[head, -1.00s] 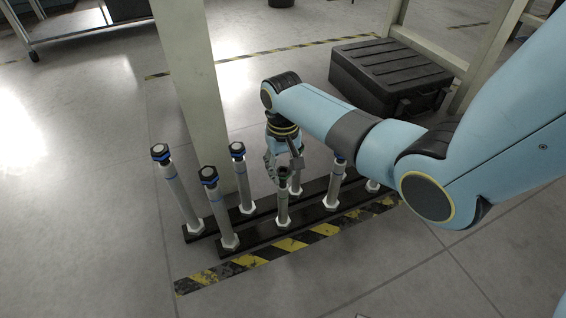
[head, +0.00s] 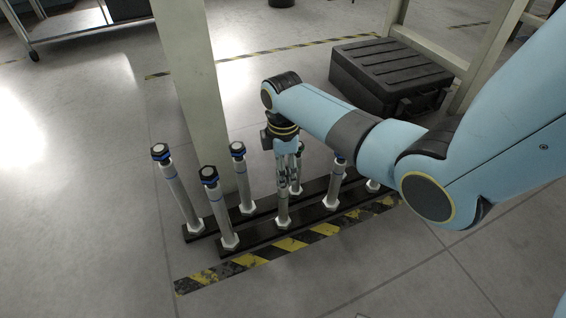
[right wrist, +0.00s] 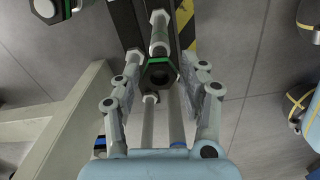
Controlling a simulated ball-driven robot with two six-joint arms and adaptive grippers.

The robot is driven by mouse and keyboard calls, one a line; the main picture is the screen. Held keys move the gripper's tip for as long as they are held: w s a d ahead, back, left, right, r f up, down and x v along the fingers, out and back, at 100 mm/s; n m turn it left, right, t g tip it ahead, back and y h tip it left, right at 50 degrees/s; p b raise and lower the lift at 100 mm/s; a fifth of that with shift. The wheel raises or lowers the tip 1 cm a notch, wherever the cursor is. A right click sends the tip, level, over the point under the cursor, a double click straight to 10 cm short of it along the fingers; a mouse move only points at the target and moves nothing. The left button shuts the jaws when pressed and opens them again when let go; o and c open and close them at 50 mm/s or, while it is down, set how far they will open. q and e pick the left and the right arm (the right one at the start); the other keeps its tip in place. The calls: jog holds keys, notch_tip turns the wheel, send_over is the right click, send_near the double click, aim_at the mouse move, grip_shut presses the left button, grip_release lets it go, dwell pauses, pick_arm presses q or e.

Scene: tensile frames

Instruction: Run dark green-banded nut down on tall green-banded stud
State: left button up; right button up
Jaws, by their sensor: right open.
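The stud (right wrist: 158,45) carries a thin green band below the nut and rises from a white hex base. In the head view its lower shaft (head: 282,210) shows, and the nut is hidden behind my fingers. My right gripper (head: 285,178) is open and points down over the stud top. In the right wrist view its fingers (right wrist: 165,70) stand on either side of the nut, apparently apart from it. My left gripper is not in view.
Blue-banded studs with dark nuts (head: 209,175) stand to the left on two black rails (head: 262,232). More studs stand close right of the gripper. A pale post (head: 205,110) rises behind, and a black case (head: 390,75) lies at back right.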

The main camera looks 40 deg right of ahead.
jog(key=n, duration=0.6)
jog(key=shift+n, duration=0.3)
jog(key=shift+r, duration=0.1)
